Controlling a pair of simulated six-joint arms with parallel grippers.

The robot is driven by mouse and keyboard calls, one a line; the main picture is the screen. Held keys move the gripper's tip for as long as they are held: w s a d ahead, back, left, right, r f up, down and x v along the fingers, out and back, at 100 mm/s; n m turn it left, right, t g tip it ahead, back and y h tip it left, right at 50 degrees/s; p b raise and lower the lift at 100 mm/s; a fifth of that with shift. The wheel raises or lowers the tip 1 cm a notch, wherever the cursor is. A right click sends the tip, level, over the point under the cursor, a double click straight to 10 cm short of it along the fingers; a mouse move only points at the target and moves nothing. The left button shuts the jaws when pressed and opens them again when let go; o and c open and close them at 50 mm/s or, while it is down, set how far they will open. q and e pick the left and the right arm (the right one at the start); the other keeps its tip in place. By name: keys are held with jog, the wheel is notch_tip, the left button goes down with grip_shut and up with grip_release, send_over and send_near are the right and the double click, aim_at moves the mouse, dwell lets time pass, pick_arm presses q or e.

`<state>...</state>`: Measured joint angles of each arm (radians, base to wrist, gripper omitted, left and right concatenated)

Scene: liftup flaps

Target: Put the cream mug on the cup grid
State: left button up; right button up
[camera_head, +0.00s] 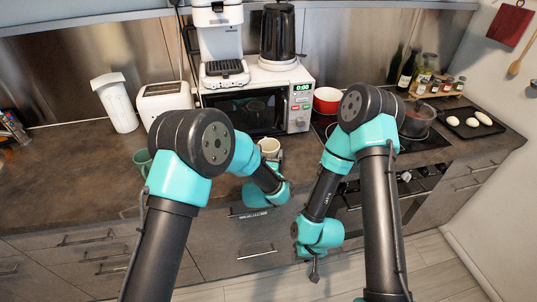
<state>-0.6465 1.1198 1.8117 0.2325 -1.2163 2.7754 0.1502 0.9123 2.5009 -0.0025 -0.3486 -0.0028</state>
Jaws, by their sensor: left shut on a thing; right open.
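The cream mug (268,145) is in front of the microwave, near the front edge of the counter. My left gripper (274,158) is shut on it; the fingers and the lower part of the mug are partly hidden. I cannot tell whether the mug touches the counter. The cup grid (224,68) is the dark grid at the base of the white coffee machine (220,38), behind and above the mug. It looks empty. My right gripper (314,270) is open and empty, low in front of the drawers.
A green mug (142,160), a toaster (163,99) and a white container (115,103) are left. A red pot (327,99) is right. The left counter (70,165) is mostly clear.

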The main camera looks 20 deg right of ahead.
aim_at(268, 147)
pick_arm(q)
jog(key=shift+c, duration=1.3)
jog(key=shift+r, duration=0.15)
jog(key=shift+r, duration=0.6)
notch_tip(268, 147, up, 2)
jog(key=shift+r, duration=0.1)
jog(key=s+d+r+v, duration=0.1)
jog(key=d+v, duration=0.1)
jog(key=v, duration=1.3)
jog(key=shift+s, duration=0.45)
jog(key=shift+r, duration=0.15)
